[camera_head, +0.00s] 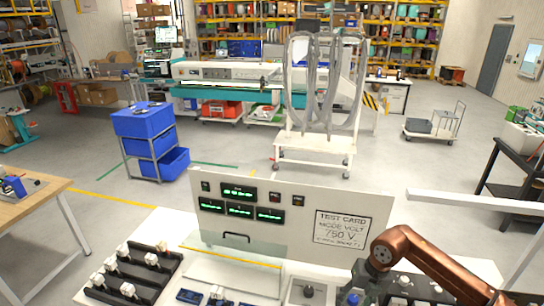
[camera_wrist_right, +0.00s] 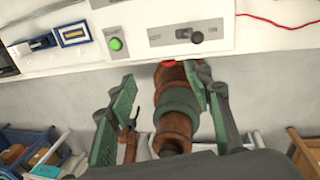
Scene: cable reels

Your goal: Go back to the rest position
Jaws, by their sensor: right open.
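My right gripper (camera_wrist_right: 160,78) is open in the right wrist view, with its two green-padded fingers spread apart. A copper-coloured, jointed part with a dark green band shows between and beyond the fingers; it looks like an arm link of mine, and I see no separate item held. In the head view a copper-coloured link of my right arm comes in at the lower right, but its gripper cannot be made out there. My left arm and left gripper are in neither view.
A white test bench with an upright display panel (camera_head: 283,214) stands in front of me. A black rack of small parts (camera_head: 133,272) lies at its left. The wrist view shows the bench edge with a green button (camera_wrist_right: 116,44) and blue bins (camera_wrist_right: 30,145) below. Open floor lies beyond, before a white trolley (camera_head: 313,145).

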